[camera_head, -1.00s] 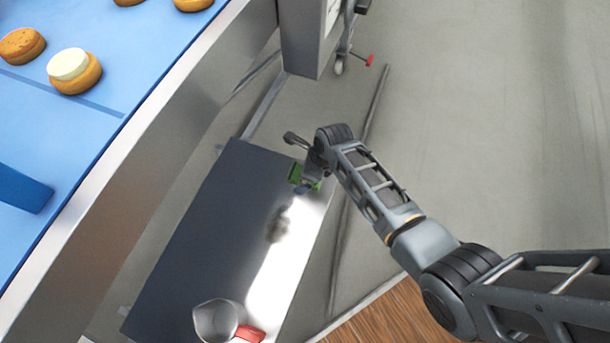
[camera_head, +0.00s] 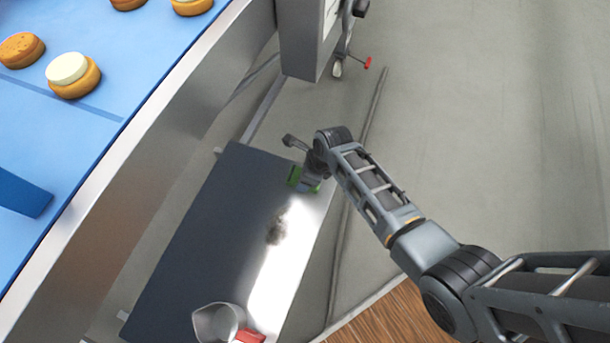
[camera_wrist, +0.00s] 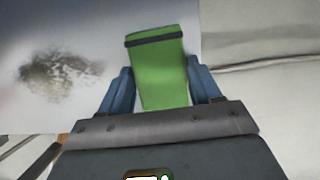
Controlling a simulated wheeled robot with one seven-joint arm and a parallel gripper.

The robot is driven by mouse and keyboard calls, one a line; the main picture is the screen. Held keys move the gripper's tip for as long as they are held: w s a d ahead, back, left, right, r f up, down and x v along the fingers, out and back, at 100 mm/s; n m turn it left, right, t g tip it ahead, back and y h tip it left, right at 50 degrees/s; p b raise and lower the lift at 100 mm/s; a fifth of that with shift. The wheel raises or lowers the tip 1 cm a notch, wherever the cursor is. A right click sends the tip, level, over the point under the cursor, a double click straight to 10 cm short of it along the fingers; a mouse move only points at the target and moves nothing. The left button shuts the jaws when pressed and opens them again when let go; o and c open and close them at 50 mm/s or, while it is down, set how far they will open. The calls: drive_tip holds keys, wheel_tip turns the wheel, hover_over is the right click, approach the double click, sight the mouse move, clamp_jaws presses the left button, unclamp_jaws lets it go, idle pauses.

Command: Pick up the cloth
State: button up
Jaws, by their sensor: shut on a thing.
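The cloth (camera_wrist: 160,75) is green with a dark band near its far end. In the wrist view it stands between the two blue fingers of my gripper (camera_wrist: 158,88), which is shut on it. In the head view a bit of the green cloth (camera_head: 295,176) shows beside my gripper (camera_head: 306,186), over the upper right part of a dark table top (camera_head: 200,220). The rest of the cloth is hidden by my wrist. I cannot tell whether it touches the table.
A dark smudge (camera_head: 277,228) marks the table; it also shows in the wrist view (camera_wrist: 60,75). A metal scoop or cup (camera_head: 214,322) with a red part (camera_head: 250,336) sits at the table's near end. A blue conveyor (camera_head: 60,150) with round buns runs at left. Grey floor lies at right.

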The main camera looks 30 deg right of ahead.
drive_tip(key=shift+r, duration=0.6)
wheel_tip(320, 180, up, 3)
drive_tip(key=shift+f+p, duration=0.1)
drive_tip(key=shift+p, duration=0.6)
drive_tip(key=s+d+r+p, duration=0.2)
drive_tip(key=s+d+r, duration=0.4)
drive_tip(key=s, duration=0.4)
drive_tip(key=shift+r, duration=0.45)
drive_tip(key=o, duration=0.5)
drive_tip(key=c, duration=0.4)
drive_tip(key=shift+p, duration=0.3)
